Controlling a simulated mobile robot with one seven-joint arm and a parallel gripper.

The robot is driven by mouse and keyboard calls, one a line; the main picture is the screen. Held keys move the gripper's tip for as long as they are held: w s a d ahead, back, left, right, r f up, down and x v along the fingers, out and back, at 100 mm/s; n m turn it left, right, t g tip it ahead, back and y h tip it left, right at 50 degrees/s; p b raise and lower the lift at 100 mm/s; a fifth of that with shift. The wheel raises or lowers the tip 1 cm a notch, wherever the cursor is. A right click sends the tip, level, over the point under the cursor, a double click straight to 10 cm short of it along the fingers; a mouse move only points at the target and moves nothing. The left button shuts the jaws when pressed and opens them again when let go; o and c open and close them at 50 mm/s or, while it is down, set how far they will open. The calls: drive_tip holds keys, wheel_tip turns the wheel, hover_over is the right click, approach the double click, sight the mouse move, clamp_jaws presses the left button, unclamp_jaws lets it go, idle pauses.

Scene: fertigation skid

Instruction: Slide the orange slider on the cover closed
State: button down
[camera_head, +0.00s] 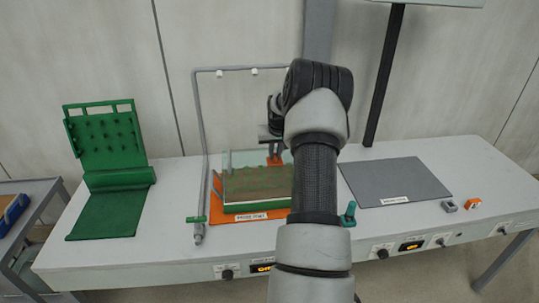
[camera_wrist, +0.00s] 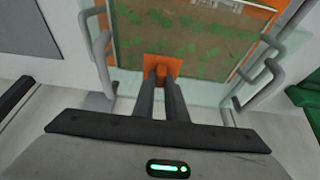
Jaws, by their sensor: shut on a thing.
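The orange slider (camera_wrist: 163,66) is at the near edge of the clear cover in the wrist view, between my fingertips. My gripper (camera_wrist: 160,82) is shut on it. The clear cover (camera_head: 228,165) stands over a green-and-brown patterned area (camera_wrist: 180,45) on an orange base (camera_head: 225,216) with a white label. In the head view the slider (camera_head: 274,160) shows as a small orange piece below my gripper (camera_head: 272,137). My arm hides the right part of the cover there.
A grey pipe frame (camera_head: 202,130) stands around the cover, with bent grey tubes (camera_wrist: 100,60) close on both sides of my gripper. A green mat stand (camera_head: 108,160) is at left. A grey mat (camera_head: 395,182) and two small blocks (camera_head: 473,204) lie at right.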

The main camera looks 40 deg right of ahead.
drive_tip(key=c, duration=1.8)
unclamp_jaws()
drive_tip(key=shift+o, duration=0.2)
drive_tip(key=shift+r, duration=0.15)
drive_tip(key=b+v, duration=0.1)
drive_tip(key=v, duration=1.6)
drive_tip(key=shift+s, duration=0.1)
drive_tip(key=shift+r, duration=0.1)
